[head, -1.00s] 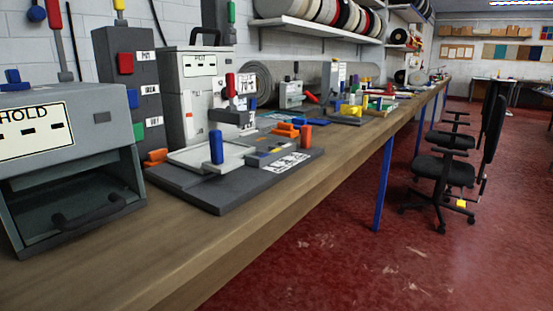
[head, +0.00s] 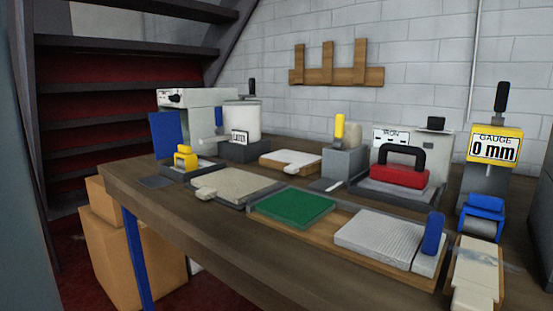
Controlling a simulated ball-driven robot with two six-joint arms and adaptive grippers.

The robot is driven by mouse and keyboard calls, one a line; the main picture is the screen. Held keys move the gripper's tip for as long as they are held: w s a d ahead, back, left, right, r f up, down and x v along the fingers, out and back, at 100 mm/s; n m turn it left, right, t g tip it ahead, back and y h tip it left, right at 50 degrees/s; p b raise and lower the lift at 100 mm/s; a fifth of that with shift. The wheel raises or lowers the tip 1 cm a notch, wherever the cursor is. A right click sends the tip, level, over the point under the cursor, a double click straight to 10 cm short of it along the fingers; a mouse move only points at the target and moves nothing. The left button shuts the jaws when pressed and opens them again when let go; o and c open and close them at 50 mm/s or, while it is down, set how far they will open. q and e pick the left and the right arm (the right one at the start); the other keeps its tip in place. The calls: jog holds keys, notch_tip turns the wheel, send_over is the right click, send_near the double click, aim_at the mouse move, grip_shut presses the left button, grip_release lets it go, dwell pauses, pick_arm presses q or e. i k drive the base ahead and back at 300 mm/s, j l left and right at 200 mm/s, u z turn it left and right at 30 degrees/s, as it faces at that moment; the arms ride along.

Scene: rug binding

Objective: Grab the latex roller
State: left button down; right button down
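No tool is clearly marked as the latex roller. A white pot labelled LATEX (head: 241,118) stands on a dark block toward the back left of the bench. To its right, a tool with an upright yellow handle (head: 339,128) stands at a grey block (head: 345,163), beside a rounded beige piece; I cannot tell whether it is a roller. A small yellow piece (head: 186,157) sits on a low tray at the left. A blue-framed piece with a grey cylinder (head: 482,216) is at the right, below the gauge. Neither of my grippers is in view.
The wooden bench (head: 190,207) also holds a red iron with a black handle (head: 400,176), a green pad (head: 294,207), a ribbed grey pad (head: 378,238) and a gauge reading 0 mm (head: 494,148). Cardboard boxes (head: 133,255) stand below its left end. Dark stairs (head: 130,98) rise behind.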

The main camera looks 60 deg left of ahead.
aim_at(185, 160)
jog(key=u, duration=2.35)
